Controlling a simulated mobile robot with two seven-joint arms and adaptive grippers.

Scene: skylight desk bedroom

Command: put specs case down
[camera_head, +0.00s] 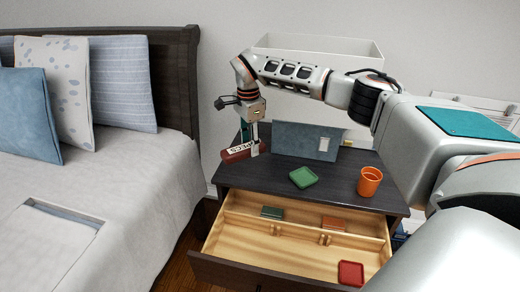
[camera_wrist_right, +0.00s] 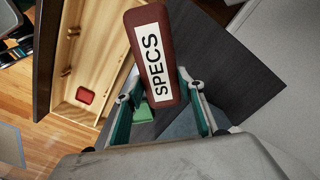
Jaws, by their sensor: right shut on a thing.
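The specs case (camera_head: 237,152) is dark red-brown with a white label reading SPECS. I cannot tell whether the case touches the top. My left gripper is not in view.
The open wooden drawer (camera_head: 275,247) below holds a red coaster (camera_head: 351,273) and other small items. The bed (camera_head: 130,190) is at left.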

